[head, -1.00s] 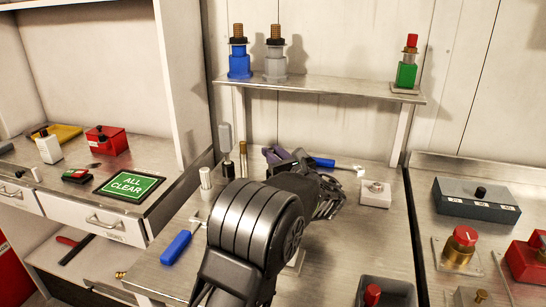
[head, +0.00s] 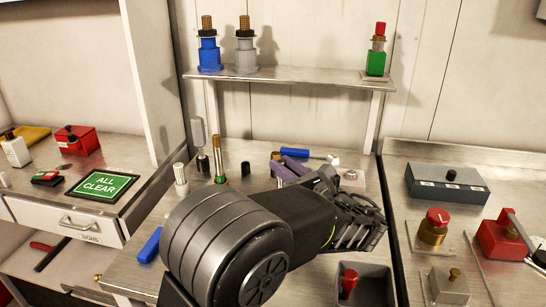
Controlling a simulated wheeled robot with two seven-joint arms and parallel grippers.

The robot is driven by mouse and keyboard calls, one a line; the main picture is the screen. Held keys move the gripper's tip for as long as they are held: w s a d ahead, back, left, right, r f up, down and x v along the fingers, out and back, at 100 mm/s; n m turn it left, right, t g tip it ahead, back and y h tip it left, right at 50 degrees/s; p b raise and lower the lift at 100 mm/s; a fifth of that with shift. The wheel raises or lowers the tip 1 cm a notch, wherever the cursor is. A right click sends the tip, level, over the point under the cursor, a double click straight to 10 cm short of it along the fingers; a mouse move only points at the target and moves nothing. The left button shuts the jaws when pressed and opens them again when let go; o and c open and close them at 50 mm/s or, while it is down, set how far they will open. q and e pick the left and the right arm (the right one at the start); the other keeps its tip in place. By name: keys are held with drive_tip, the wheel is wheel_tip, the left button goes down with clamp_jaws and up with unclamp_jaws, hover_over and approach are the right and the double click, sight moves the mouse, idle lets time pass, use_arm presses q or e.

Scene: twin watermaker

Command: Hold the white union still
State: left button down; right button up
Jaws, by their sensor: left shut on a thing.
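My left gripper (head: 362,222) reaches in from lower left over the middle bench, its dark fingers toward the right. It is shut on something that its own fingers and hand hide. I cannot make out the white union for certain. A small white block with a knob (head: 350,178) stands just behind the fingers, its lower part covered; I cannot tell whether they touch. A white ribbed cylinder (head: 180,177) stands upright at the left of the bench, well apart from the gripper. My right gripper is not in view.
A grey box with a red-capped fitting (head: 348,283) stands below the gripper. Purple-handled pliers (head: 290,166) and a blue-handled tool (head: 295,152) lie behind the arm. A shelf (head: 300,76) holds blue, grey and green fittings. The right bench holds a red-knobbed brass valve (head: 434,228).

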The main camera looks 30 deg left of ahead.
use_arm(q)
drive_tip(key=shift+s+d, duration=0.15)
drive_tip(key=shift+d, duration=0.15)
idle(0.4)
drive_tip(key=c, duration=1.8)
unclamp_jaws()
clamp_jaws()
wheel_tip(320, 180, up, 2)
drive_tip(key=shift+r+p, duration=0.1)
drive_tip(key=shift+p, duration=1.15)
